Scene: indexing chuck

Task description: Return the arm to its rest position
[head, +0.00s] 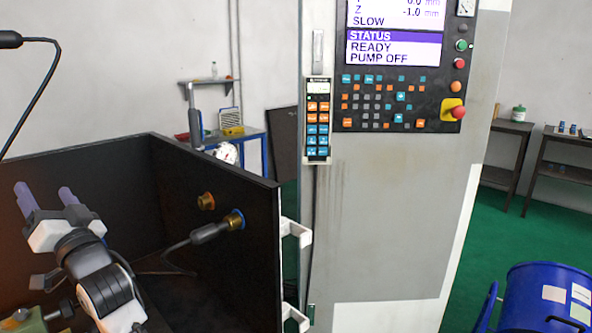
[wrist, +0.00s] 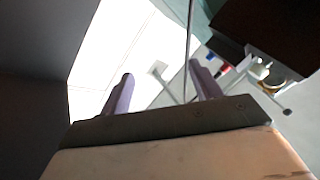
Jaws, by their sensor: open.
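My gripper (head: 46,197) is at the lower left of the head view, in front of the dark walls of an open enclosure. Its two purple fingers stand apart and point up and to the left, with nothing between them. In the wrist view my gripper (wrist: 157,85) also shows open and empty, against a bright ceiling-like surface. My arm below it reaches down to the lower edge of the head view.
A dark enclosure wall (head: 255,275) stands right of my arm, with a black cable plug (head: 208,233) on it. A control panel (head: 395,95) reads READY and PUMP OFF. A blue barrel (head: 535,295) stands at lower right. Green floor (head: 500,215) shows beyond.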

